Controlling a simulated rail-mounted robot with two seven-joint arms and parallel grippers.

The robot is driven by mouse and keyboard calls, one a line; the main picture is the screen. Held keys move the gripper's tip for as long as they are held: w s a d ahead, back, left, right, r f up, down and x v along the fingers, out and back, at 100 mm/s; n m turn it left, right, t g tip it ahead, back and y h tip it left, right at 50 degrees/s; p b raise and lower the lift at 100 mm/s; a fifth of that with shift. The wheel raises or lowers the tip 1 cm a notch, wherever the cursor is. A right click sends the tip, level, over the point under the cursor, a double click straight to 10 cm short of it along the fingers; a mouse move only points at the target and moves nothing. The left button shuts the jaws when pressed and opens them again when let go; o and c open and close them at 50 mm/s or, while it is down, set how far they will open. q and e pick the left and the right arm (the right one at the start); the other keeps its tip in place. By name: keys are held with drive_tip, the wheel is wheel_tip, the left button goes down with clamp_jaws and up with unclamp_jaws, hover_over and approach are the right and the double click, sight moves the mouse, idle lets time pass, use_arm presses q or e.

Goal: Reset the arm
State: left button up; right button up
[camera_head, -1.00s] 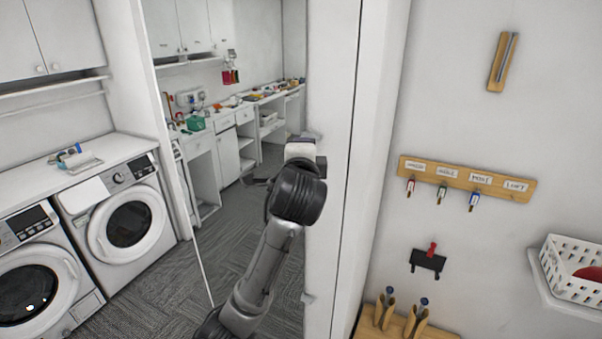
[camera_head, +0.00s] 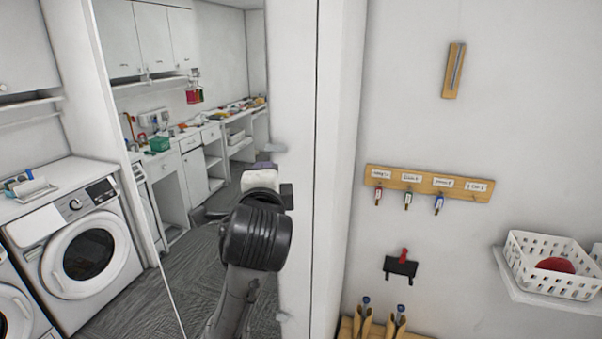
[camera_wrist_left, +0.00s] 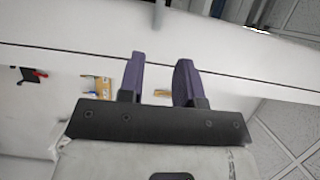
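My left arm rises from the bottom middle of the head view. Its left gripper (camera_head: 262,168) is at the white door edge and mostly hidden behind the wrist. In the left wrist view, the left gripper (camera_wrist_left: 159,78) has two purple fingers spread apart with nothing between them. A white panel with a dark seam lies beyond the fingertips. My right gripper is in neither view.
A white door panel (camera_head: 295,150) stands close to the left arm. On the right wall are a key rack (camera_head: 425,184), a black holder (camera_head: 400,267) and a white basket (camera_head: 520,262) on a shelf. A washer (camera_head: 85,250) stands left. Grey floor lies between.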

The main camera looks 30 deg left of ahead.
use_arm(q)
drive_tip(key=s+d+r+n+t+h, duration=0.1)
drive_tip(key=s+d+n+t+h, duration=0.15)
drive_tip(key=d+n+h, duration=0.45)
drive_tip(key=s+d+f+n+g+h+p, duration=0.1)
drive_tip(key=s+d+f+g+h+p, duration=0.1)
drive_tip(key=f, duration=0.9)
drive_tip(key=s+d+f+g+h+p, duration=0.1)
drive_tip(key=s+f+g+p, duration=0.15)
drive_tip(key=f, duration=0.75)
drive_tip(key=s+d+f+g+h+p, duration=0.1)
drive_tip(key=s+f+g+p, duration=0.2)
drive_tip(key=s+f, duration=2.1)
drive_tip(key=s+g, duration=0.2)
drive_tip(key=g, duration=0.3)
drive_tip(key=shift+s+d+f+n+g, duration=0.2)
drive_tip(key=shift+d+n+g, duration=0.1)
drive_tip(key=shift+g, duration=0.1)
